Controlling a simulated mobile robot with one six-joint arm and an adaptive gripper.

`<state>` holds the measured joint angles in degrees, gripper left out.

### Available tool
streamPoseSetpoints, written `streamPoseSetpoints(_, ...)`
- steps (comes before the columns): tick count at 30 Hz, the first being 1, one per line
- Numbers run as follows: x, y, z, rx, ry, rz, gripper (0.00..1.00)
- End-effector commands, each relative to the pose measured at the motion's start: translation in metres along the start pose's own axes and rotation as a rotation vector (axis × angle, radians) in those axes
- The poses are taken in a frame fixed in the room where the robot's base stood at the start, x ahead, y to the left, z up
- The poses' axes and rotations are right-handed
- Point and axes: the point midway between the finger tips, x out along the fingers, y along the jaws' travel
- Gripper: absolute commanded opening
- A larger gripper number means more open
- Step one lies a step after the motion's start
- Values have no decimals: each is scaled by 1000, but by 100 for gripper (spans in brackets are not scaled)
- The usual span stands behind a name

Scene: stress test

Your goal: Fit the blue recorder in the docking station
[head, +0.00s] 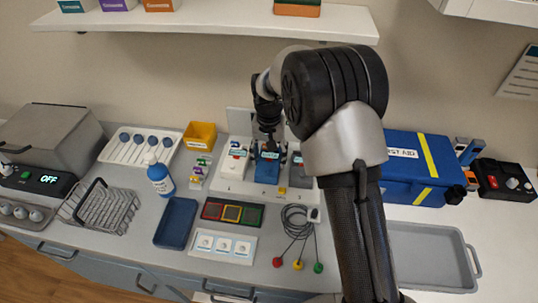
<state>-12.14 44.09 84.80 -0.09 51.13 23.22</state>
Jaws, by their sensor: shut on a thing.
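The docking station (249,187) is a pale unit with numbered bays and a raised back, at the middle of the counter. The blue recorder (267,172) is upright at its middle bay, below my gripper. My gripper (269,148) points down and is shut on the recorder's upper part. I cannot tell whether the recorder is fully seated or just above the bay. A white device (235,162) stands at the left bay and a grey one (300,177) at the right bay. My arm hides part of the station's right side.
A blue first-aid box (405,165) is right of my arm, with a grey tray (430,255) in front. A yellow bin (199,134), blue-and-white bottle (160,176) and dark blue tray (176,222) are left. Coiled leads (297,217) lie in front. A shelf (200,22) hangs above.

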Motion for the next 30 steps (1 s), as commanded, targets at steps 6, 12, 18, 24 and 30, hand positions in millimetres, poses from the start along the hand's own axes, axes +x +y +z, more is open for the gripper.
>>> streamPoseSetpoints(6,0,0,0,0,1,0,31)
streamPoseSetpoints(12,0,0,0,0,1,0,31)
streamPoseSetpoints(18,1,0,0,0,1,0,31)
streamPoseSetpoints(24,4,0,0,0,1,0,31)
streamPoseSetpoints(30,6,0,0,0,1,0,31)
